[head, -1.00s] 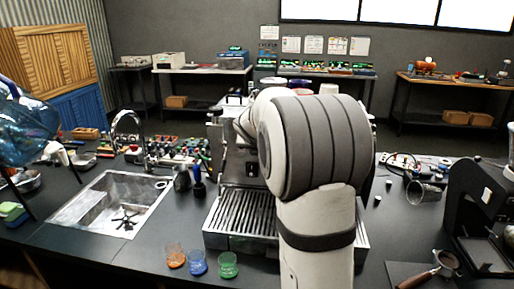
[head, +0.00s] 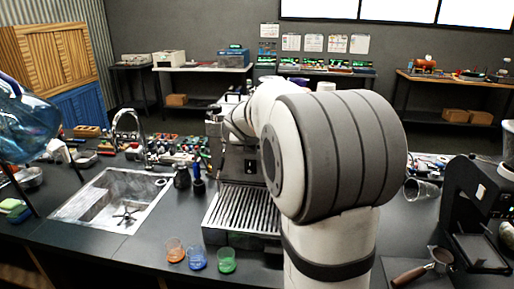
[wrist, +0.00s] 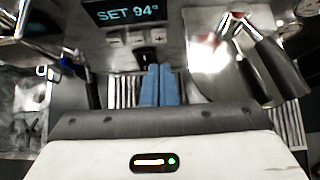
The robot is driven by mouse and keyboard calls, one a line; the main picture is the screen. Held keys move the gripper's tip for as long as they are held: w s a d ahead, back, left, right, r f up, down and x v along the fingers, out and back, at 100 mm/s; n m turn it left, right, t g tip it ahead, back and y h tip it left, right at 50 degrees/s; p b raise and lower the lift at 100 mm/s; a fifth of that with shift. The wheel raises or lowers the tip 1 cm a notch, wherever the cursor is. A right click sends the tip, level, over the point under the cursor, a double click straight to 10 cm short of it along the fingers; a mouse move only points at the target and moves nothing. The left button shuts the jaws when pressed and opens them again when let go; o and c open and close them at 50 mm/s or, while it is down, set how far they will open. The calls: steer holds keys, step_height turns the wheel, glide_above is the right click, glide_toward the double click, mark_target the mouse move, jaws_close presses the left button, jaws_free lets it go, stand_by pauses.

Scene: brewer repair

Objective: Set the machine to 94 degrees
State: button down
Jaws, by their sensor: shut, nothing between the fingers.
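The brewing machine (head: 241,162) stands on the dark counter, partly hidden behind my arm in the head view. Its metal drip tray (head: 240,211) juts toward me. In the wrist view its dark display (wrist: 130,13) reads "SET 94°" in light blue. Two small pale buttons, a left one (wrist: 115,38) and a right one (wrist: 140,37), sit just under the display. A small black part (wrist: 148,60) is below them. My gripper (wrist: 159,70) has its blue fingers together and empty, below the buttons in the picture. I cannot tell whether they touch the machine. In the head view the gripper is hidden.
Orange, blue and green cups (head: 197,259) stand before the drip tray. A sink (head: 112,200) is at left. A black grinder (head: 475,205) and a portafilter (head: 420,268) are at right. Dark-handled metal parts (wrist: 262,65) flank the fingers on the right in the wrist view.

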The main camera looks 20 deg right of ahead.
steer(key=v, duration=0.6)
steer(key=shift+r, duration=0.15)
stand_by(0.5)
steer(key=s+a+f+m+g+y, duration=0.1)
steer(key=s+a+f+m, duration=0.3)
steer(key=s+m, duration=0.5)
steer(key=s+a+f+m+g+y, duration=0.2)
steer(key=s+a+f+m, duration=0.3)
steer(key=s+m, duration=0.4)
steer(key=s+a+f+m+g+y, duration=0.2)
steer(key=s+a+f+m, duration=0.2)
steer(key=s+m, duration=0.6)
steer(key=shift+a+f+m, duration=0.15)
steer(key=shift+a+m, duration=0.55)
steer(key=shift+a, duration=0.15)
